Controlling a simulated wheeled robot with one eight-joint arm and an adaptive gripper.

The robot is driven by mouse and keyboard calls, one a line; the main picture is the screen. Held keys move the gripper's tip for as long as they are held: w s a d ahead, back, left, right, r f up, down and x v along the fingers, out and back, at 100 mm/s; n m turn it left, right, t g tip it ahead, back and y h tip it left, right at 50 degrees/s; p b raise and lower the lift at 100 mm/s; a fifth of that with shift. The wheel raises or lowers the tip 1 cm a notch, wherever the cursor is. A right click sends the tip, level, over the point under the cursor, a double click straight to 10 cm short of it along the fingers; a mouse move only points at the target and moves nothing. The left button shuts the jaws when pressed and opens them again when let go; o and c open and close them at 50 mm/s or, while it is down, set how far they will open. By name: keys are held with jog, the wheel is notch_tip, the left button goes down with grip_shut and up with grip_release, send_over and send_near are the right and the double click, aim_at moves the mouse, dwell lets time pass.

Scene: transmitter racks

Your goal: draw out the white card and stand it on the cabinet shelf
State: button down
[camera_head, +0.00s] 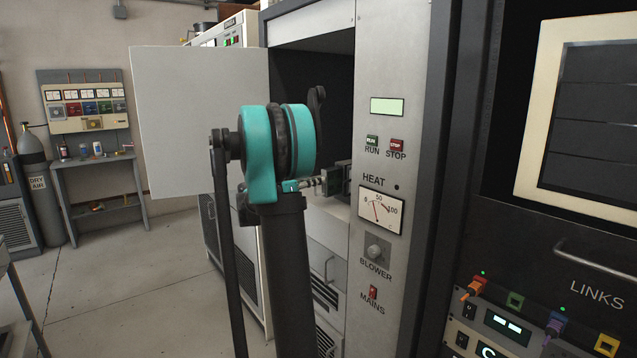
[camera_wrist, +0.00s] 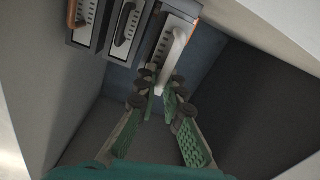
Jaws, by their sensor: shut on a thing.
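The white card (camera_wrist: 174,50), with a pale faceplate and a white bar handle, is at the right end of a row of cards in the wrist view. My gripper (camera_wrist: 161,86) is shut on the lower end of its handle. The card sits beside its neighbour. In the head view my arm reaches into the open cabinet, and my gripper (camera_head: 335,182) is partly hidden. The card itself cannot be made out there. A pale ledge (camera_head: 337,207) shows below my gripper at the cabinet opening; I cannot tell if it is the shelf.
A card with a dark handle (camera_wrist: 127,25) and one with an orange handle (camera_wrist: 88,15) stand left of the white one. The cabinet door (camera_head: 185,90) stands open at left. A control panel (camera_head: 383,235) borders the opening at right. Floor at left is clear.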

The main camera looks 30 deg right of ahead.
jog(key=shift+a, duration=0.25)
jog(key=c, duration=1.6)
grip_release()
jog(key=shift+o, duration=0.2)
jog(key=s+a, duration=0.1)
jog(key=a, duration=1.1)
jog(key=s+a+f+n+t+y, duration=0.1)
jog(key=s+a+f+n+y, duration=0.25)
jog(key=s+f, duration=0.35)
jog(key=s+a+f+n+y, duration=0.3)
jog(key=s+f+n+y, duration=0.15)
jog(key=f, duration=0.45)
jog(key=s+a+f+n+t+y, duration=0.2)
jog(key=s+a+f+n+y, duration=0.4)
jog(key=s+a+f+y, duration=0.4)
jog(key=s+a+f, duration=0.4)
jog(key=s+a, duration=0.1)
jog(key=a, duration=0.3)
jog(key=shift+s+f+n, duration=0.25)
jog(key=shift+s+n, duration=0.15)
